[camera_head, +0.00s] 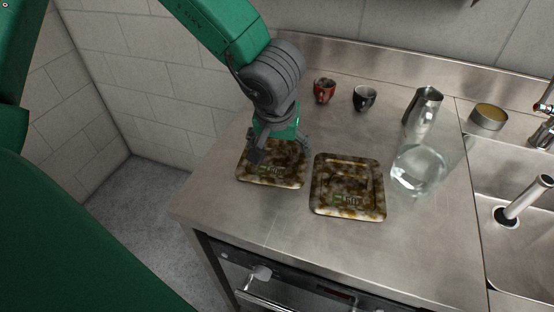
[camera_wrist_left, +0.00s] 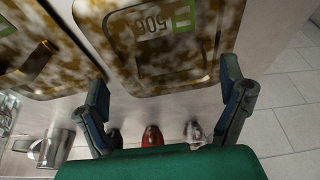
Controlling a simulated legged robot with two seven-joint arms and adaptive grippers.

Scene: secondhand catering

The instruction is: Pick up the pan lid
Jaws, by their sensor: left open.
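Two square, flat, brown-mottled pieces with raised rims lie side by side on the steel counter; they look like lids or trays, and I cannot tell for certain which is the pan lid. My left gripper (camera_head: 282,148) is open over the back edge of the left piece (camera_head: 270,178). In the left wrist view this piece (camera_wrist_left: 165,45) shows a recessed middle, printed digits and a green label, with its edge between the open fingers (camera_wrist_left: 165,98). I cannot tell whether they touch it. The right piece (camera_head: 347,207) lies just beside it. My right gripper is not in view.
A red cup (camera_head: 324,90) and a dark metal cup (camera_head: 364,98) stand behind; the wrist view shows another cup (camera_wrist_left: 193,131). A steel pitcher (camera_head: 424,105), clear glass vessel (camera_head: 416,168) and round tin (camera_head: 489,117) are right, near the sink (camera_head: 530,250). The counter's front is clear.

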